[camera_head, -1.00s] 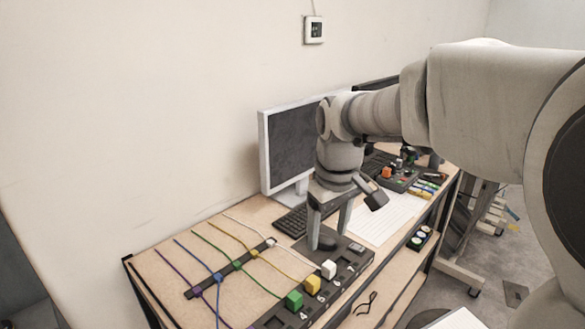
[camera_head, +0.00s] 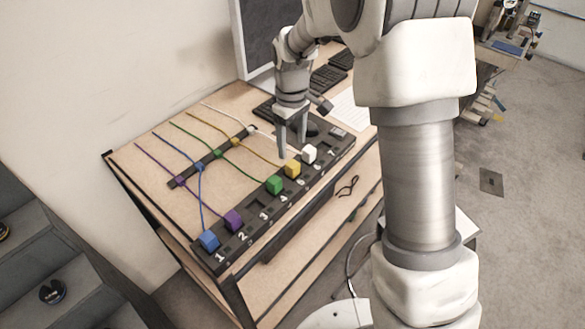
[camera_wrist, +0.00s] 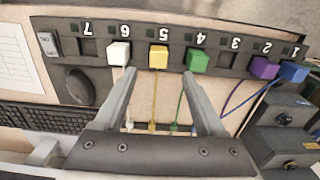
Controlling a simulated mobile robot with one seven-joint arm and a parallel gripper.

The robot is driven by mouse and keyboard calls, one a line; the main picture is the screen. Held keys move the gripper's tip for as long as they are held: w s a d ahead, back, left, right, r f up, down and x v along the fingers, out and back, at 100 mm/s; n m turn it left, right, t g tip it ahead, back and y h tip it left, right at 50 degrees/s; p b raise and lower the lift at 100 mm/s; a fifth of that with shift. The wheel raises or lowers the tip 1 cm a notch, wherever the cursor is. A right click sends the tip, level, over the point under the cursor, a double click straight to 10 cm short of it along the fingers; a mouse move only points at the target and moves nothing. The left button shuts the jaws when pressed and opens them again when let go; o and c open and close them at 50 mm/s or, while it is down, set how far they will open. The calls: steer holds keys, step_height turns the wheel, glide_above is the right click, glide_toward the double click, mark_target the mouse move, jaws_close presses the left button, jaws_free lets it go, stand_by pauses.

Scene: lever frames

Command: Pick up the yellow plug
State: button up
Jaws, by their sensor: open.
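The yellow plug (camera_head: 292,168) sits in the dark numbered strip (camera_head: 232,258), between the green plug (camera_head: 274,184) and the white plug (camera_head: 309,153). In the wrist view the yellow plug (camera_wrist: 158,57) is at slot 5, with a yellow cable running from it toward me. My gripper (camera_head: 292,154) is open and empty, above and close to the yellow plug. In the wrist view my gripper's fingers (camera_wrist: 158,75) are spread wide, one near the white plug and one near the green plug, with the yellow plug between their lines. I cannot tell the height gap.
A blue plug (camera_head: 209,240) and a purple plug (camera_head: 233,220) stand at slots 1 and 2. Cables run across the desk to a dark cable holder (camera_head: 190,172). A mouse (camera_wrist: 77,87), a keyboard (camera_wrist: 45,117) and a monitor are close by.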

mark_target(292, 163)
step_height(292, 163, down, 8)
steer(key=shift+w+f+p, duration=0.15)
steer(key=shift+f+p, duration=0.05)
steer(key=shift+p, duration=0.35)
jaws_close()
